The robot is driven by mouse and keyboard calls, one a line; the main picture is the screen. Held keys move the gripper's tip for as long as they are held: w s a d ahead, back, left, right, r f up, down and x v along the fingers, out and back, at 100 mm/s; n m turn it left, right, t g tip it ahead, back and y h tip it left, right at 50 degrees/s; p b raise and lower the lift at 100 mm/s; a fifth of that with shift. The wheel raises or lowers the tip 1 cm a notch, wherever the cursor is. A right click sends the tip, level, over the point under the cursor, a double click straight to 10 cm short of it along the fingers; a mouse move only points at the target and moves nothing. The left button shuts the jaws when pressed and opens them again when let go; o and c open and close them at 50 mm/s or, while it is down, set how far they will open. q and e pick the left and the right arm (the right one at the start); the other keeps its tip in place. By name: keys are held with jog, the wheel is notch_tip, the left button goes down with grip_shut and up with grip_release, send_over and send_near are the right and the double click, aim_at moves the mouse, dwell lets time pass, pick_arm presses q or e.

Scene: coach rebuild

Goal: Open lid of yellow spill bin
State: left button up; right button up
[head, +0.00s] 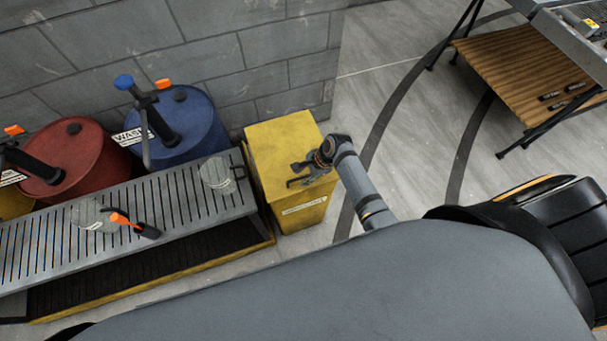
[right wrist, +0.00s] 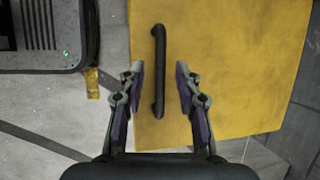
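The yellow spill bin (head: 285,140) stands on the floor against the grey block wall, with a white label (head: 303,206) on its front. Its lid looks shut. In the right wrist view the yellow lid (right wrist: 230,70) fills much of the picture, with a black bar handle (right wrist: 158,95) along its edge side. My right gripper (head: 290,175) is over the front part of the lid. In the wrist view the open gripper (right wrist: 160,80) has one finger on each side of the handle. The fingers are apart from it; how far above is unclear. My left gripper is not in view.
A wooden-shelved table (head: 525,75) is at right. Open floor lies between.

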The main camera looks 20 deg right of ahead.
grip_shut()
jog(key=shift+r, duration=0.1)
dwell(0.3)
